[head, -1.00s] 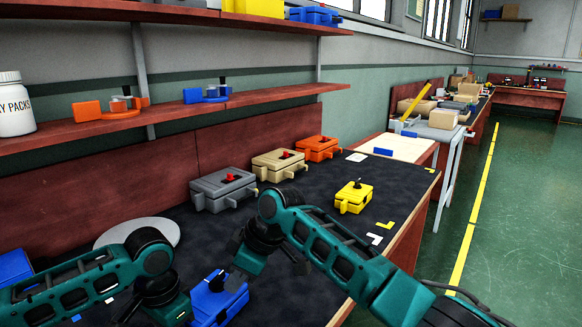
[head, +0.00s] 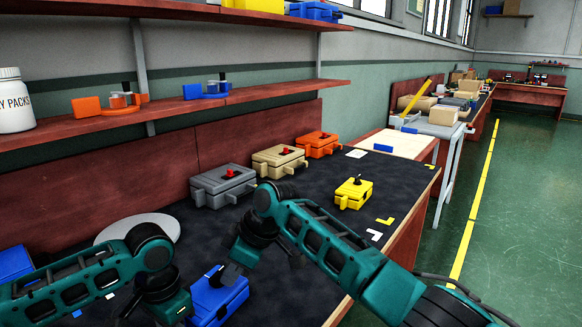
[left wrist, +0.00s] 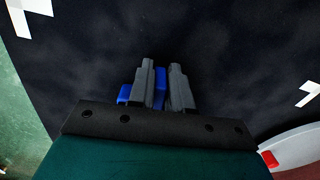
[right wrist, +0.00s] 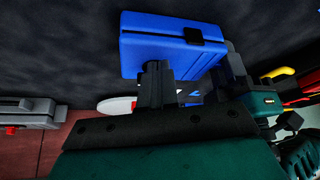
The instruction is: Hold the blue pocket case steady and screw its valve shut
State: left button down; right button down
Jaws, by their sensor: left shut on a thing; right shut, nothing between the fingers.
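The blue pocket case (head: 222,300) is on the dark bench mat at the bottom of the head view. My left gripper (left wrist: 161,80) is shut on a blue part of it, seen between its fingers in the left wrist view. My right gripper (right wrist: 156,68) is shut and empty. In the head view its dark fingers (head: 231,272) are at the top of the case. In the right wrist view the blue case (right wrist: 150,50), with a black latch, shows behind the fingertips; I cannot tell if they touch it. The valve cannot be made out clearly.
A grey case (head: 222,187), a beige case (head: 279,161) and an orange case (head: 318,144) stand along the back of the bench. A yellow case (head: 353,193) stands to the right. A round pale plate (head: 165,228) lies behind my left arm. Shelves (head: 180,110) run above.

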jog(key=shift+w+d, duration=0.1)
jog(key=shift+w, duration=0.1)
jog(key=shift+w+d, duration=0.1)
jog(key=shift+w, duration=0.6)
jog(key=shift+w, duration=0.2)
dwell(0.4)
jog(key=shift+d, duration=0.35)
notch_tip(320, 180, up, 6)
dwell(0.5)
